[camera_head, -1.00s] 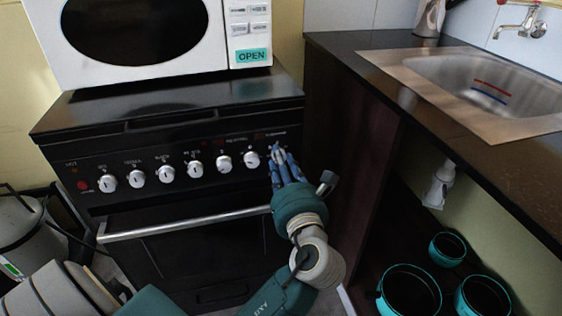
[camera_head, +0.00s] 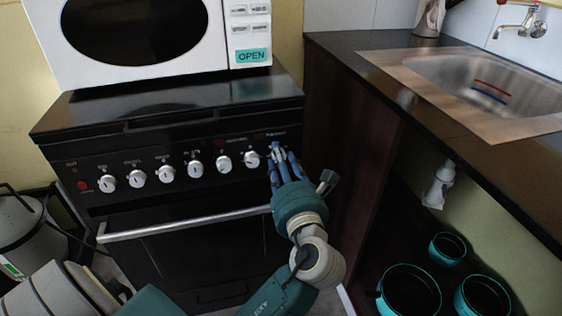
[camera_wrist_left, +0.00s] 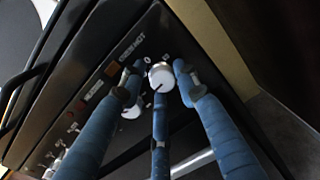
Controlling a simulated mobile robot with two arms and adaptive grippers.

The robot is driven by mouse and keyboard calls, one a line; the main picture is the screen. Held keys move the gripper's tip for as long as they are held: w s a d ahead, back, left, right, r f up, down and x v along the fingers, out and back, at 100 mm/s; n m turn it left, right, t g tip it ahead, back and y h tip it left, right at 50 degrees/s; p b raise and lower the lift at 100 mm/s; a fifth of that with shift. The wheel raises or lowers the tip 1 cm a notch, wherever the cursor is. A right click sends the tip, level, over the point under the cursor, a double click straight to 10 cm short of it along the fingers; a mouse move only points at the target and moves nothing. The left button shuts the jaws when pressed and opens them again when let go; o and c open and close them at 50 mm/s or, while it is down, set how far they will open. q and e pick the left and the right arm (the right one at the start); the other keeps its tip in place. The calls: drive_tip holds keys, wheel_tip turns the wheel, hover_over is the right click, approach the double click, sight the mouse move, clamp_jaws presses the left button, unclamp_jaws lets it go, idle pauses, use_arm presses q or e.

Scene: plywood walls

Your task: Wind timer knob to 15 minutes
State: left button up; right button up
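The stove's front panel (camera_head: 122,162) carries a row of white round knobs. The rightmost knob is mostly hidden behind my left gripper (camera_head: 280,153) in the head view. In the left wrist view, a white knob (camera_wrist_left: 162,77) with a dark pointer line sits between the blue fingers of my left gripper (camera_wrist_left: 160,72). One finger is on each side and one is below it. Narrow gaps seem to show beside the knob, so the fingers look open around it; contact is unclear. The pointer's scale value cannot be read. My right gripper is not in view.
A white microwave (camera_head: 140,35) stands on the stove top. The oven handle (camera_head: 185,222) runs below the knobs. At right are a dark counter (camera_head: 345,45) with a steel sink (camera_head: 485,80), and several teal-rimmed pots (camera_head: 410,290) below. A neighbouring knob (camera_wrist_left: 132,110) is close to the fingers.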

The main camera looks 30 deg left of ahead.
use_arm(q)
drive_tip(key=shift+o, duration=0.9)
drive_tip(key=shift+r, duration=0.15)
drive_tip(key=shift+f, duration=0.2)
drive_tip(key=v, duration=1.2)
drive_tip(key=shift+r, duration=0.1)
